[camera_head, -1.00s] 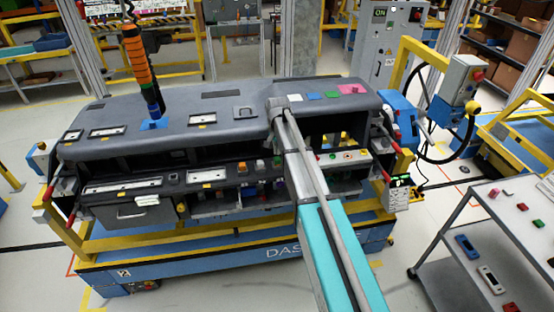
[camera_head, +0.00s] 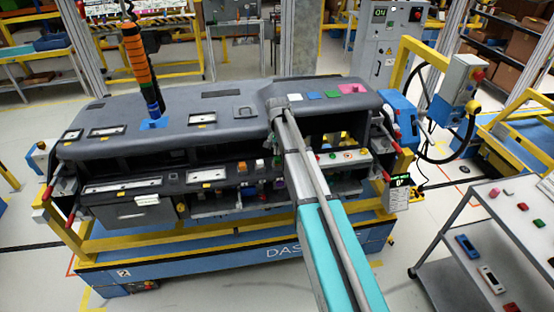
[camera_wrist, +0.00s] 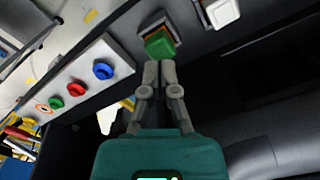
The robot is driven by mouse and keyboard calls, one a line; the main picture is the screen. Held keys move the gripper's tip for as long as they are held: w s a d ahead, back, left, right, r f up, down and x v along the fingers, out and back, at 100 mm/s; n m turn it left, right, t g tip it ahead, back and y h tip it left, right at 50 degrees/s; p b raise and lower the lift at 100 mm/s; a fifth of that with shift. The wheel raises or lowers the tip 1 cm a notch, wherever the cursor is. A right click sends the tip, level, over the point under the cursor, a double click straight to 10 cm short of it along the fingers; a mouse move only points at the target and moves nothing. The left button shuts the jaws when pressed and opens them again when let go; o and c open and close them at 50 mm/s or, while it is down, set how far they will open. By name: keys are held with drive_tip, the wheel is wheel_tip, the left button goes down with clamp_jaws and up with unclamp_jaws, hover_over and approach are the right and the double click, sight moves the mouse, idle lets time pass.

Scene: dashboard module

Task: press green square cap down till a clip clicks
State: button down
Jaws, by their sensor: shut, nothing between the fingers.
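The green square cap (camera_wrist: 160,43) sits in a dark square socket in the wrist view, just beyond my fingertips. It appears tilted in that view. My gripper (camera_wrist: 160,66) is shut and empty, with its two grey fingertips side by side at the cap's near edge. I cannot tell whether they touch it. In the head view a small green cap (camera_head: 277,161) shows on the lower front panel, close beside my arm. My fingertips are not clearly visible there. No clip can be made out.
A white square cap (camera_wrist: 222,12) sits right of the green one in the wrist view. A pale panel with blue (camera_wrist: 103,71), red (camera_wrist: 76,89) and green round buttons lies left. The dashboard's upper shelf (camera_head: 180,110) overhangs the lower panel. A grey cart (camera_head: 480,240) stands right.

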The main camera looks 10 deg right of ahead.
drive_tip(key=shift+f+b, duration=1.45)
idle(1.6)
drive_tip(key=shift+r, duration=0.15)
idle(0.3)
wheel_tip(320, 180, up, 8)
drive_tip(key=p, duration=0.8)
idle(0.6)
drive_tip(key=s+f+n+b, duration=0.2)
drive_tip(key=s+f+b, duration=0.1)
drive_tip(key=s, duration=0.6)
drive_tip(key=s+f+n+b, duration=0.2)
drive_tip(key=s+f+b, duration=0.2)
drive_tip(key=s, duration=0.6)
drive_tip(key=s+f+n+b, duration=0.2)
drive_tip(key=s+f+b, duration=0.1)
drive_tip(key=s, duration=0.7)
drive_tip(key=shift+f+b, duration=0.4)
drive_tip(key=shift+f, duration=0.15)
